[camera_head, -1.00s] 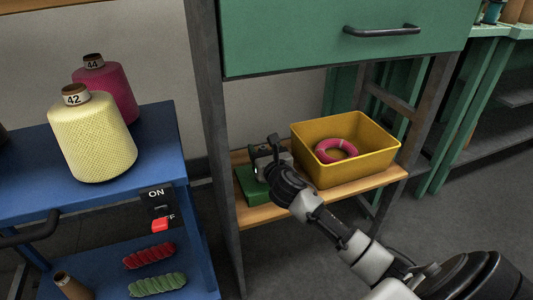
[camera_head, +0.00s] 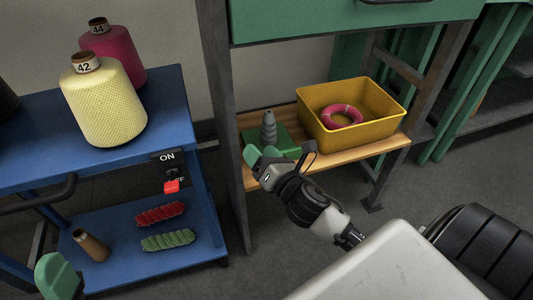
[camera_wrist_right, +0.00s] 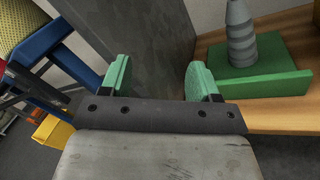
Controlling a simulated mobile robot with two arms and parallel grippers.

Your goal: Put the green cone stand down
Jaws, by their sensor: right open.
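The green cone stand, a flat green base (camera_head: 290,146) with a grey ribbed cone (camera_head: 268,128), stands upright on the wooden lower shelf, left of the yellow bin. My right gripper (camera_head: 264,158) is open and empty, in front of the stand and apart from it, hiding part of its base. In the right wrist view the open fingers (camera_wrist_right: 159,80) have nothing between them, and the green base (camera_wrist_right: 262,75) rests on the shelf to their right. A green fingertip of my left gripper (camera_head: 58,276) shows at the bottom left; its opening cannot be judged.
A yellow bin (camera_head: 378,134) with a pink ring (camera_head: 343,115) stands on the wooden shelf (camera_head: 391,149). A grey post (camera_head: 221,110) rises left of it. A blue cart (camera_head: 165,110) carries a yellow cone (camera_head: 103,105), a magenta cone (camera_head: 122,62) and a red switch (camera_head: 171,187).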

